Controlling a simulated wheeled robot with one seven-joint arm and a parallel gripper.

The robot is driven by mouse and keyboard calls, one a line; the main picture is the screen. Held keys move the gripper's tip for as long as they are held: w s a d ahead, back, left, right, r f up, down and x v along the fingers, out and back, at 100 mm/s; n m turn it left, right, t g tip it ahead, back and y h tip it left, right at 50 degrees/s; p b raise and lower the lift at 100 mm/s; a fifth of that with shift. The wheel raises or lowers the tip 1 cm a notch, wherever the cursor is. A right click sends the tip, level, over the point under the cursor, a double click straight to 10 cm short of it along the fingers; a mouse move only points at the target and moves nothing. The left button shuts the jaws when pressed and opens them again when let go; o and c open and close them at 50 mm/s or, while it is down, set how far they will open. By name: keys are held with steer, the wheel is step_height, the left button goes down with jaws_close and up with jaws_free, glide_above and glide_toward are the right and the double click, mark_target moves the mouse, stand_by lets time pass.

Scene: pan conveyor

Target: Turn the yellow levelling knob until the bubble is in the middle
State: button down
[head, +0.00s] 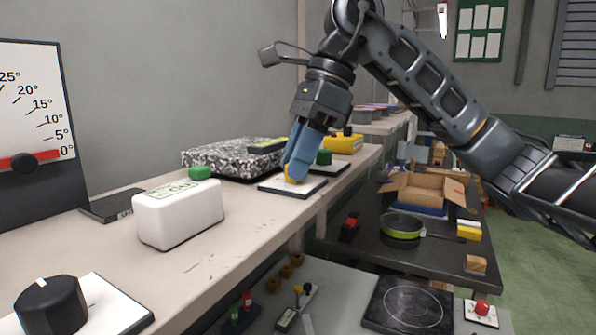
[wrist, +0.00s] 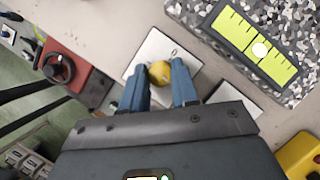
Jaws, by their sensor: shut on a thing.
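The yellow knob (head: 291,179) sits on a white plate (head: 312,185) on the shelf, and also shows in the wrist view (wrist: 159,72). My gripper (head: 292,172) points down with its blue fingers on either side of the knob, shut on it. The speckled slab (head: 222,161) lies beside the plate and carries the level (head: 268,145). In the wrist view the level's yellow-green vial (wrist: 240,33) has tick marks, and its white bubble (wrist: 260,50) lies near the middle, slightly toward the lower-right end. The knob's pointer is not clear.
A green knob (head: 323,157) and a yellow box (head: 345,144) stand just behind my gripper. A white box (head: 180,213) and a black dial (head: 52,305) stand nearer on the shelf. A pan (head: 401,227) lies on the lower dark table to the right.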

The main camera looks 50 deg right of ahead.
steer(key=shift+n+b, duration=0.45)
steer(key=shift+n, duration=0.15)
steer(key=c, duration=0.9)
jaws_free()
steer(key=shift+o, duration=0.2)
steer(key=shift+r, duration=0.15)
steer(key=v, duration=0.7)
steer(key=shift+d+r+b, duration=0.25)
steer(key=shift+d+b, duration=0.05)
steer(key=shift+b, duration=0.15)
